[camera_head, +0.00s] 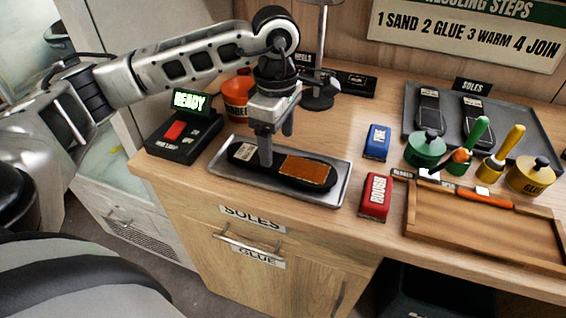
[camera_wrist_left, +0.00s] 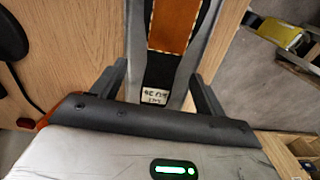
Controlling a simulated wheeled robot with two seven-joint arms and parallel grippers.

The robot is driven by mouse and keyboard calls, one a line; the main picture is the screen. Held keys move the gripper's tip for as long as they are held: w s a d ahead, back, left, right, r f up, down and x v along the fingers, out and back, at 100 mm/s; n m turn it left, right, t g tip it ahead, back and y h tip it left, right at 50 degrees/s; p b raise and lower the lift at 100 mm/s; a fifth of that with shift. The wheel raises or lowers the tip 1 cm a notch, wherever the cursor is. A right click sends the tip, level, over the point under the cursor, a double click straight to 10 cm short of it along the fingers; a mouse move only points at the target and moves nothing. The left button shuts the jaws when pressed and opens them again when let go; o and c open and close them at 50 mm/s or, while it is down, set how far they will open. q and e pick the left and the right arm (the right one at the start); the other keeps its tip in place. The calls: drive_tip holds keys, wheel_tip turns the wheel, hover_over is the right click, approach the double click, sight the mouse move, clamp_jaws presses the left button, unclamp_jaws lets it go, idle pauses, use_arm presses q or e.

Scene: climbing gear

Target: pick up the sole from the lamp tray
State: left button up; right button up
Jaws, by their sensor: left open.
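The sole (camera_head: 306,169) is black with an orange-brown patch and a pale label at its left end. It lies in the metal lamp tray (camera_head: 342,190) at the counter's front. My left gripper (camera_head: 277,150) is over the label end of the sole, pointing down with its fingers apart. In the left wrist view the sole (camera_wrist_left: 174,25) runs between the two open fingers of the left gripper (camera_wrist_left: 160,90), and its label shows near them. I cannot tell whether the fingers touch it. My right gripper is not in view.
A black box with a green READY display (camera_head: 190,102) and an orange pot (camera_head: 237,97) stand left of the tray. A lamp stand (camera_head: 319,95) is behind. Blue (camera_head: 376,142) and red (camera_head: 375,195) blocks, glue pots and a wooden board (camera_head: 485,228) lie to the right.

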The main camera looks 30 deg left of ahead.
sight(277, 161)
use_arm(q)
drive_tip(key=f, duration=0.4)
drive_tip(key=shift+s, duration=0.25)
drive_tip(key=c, duration=1.2)
drive_tip(key=shift+r, duration=0.2)
